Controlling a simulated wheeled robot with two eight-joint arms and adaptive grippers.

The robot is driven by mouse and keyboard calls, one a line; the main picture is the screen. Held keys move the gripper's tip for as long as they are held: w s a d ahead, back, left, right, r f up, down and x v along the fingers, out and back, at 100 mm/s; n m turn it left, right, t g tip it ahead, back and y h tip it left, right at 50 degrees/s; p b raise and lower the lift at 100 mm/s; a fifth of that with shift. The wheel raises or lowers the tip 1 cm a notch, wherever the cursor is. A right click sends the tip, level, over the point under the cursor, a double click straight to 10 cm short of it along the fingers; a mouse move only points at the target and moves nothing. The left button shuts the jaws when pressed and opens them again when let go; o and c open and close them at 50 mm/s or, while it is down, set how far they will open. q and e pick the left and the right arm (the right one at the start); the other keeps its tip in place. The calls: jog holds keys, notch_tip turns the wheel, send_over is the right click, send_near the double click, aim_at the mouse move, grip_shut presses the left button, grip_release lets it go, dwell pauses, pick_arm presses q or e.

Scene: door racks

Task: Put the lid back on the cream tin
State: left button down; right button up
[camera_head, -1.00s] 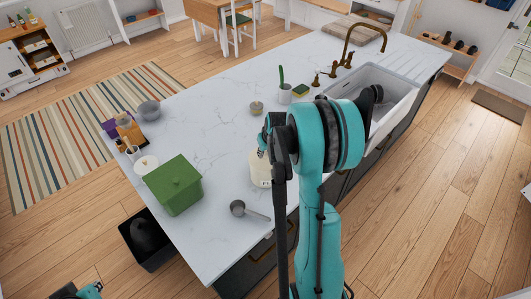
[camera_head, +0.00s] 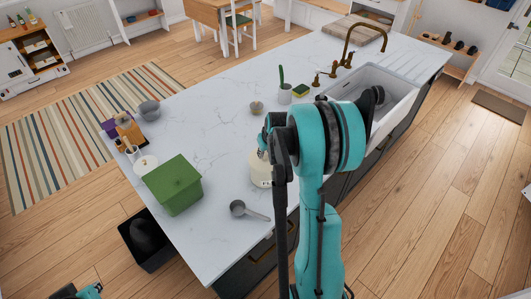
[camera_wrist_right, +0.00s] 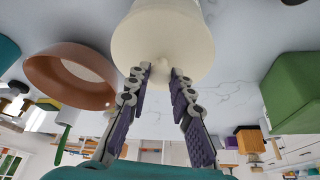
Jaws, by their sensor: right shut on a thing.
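The cream tin (camera_head: 259,172) stands on the white counter, partly hidden behind my right arm in the head view. In the right wrist view, the cream lid (camera_wrist_right: 155,35) fills the top middle, with its small knob (camera_wrist_right: 160,73) between my fingers. My right gripper (camera_wrist_right: 163,76) is shut on the knob; in the head view it is mostly hidden by my arm. The lid lies over the tin, but I cannot tell whether it touches the rim all round. My left gripper (camera_head: 66,292) shows only in part at the bottom left corner; its fingers are unclear.
A green box (camera_head: 174,185) and a grey scoop (camera_head: 246,210) are near the tin. A terracotta bowl (camera_wrist_right: 60,90) shows beside it in the right wrist view. A white sink (camera_head: 385,85) lies to the right. The counter's middle (camera_head: 210,100) is clear.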

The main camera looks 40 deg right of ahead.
dwell(0.6)
jog(key=o, duration=1.5)
jog(key=shift+r+p, duration=2)
jog(key=shift+r, duration=1.5)
jog(key=shift+c, duration=0.3)
grip_shut()
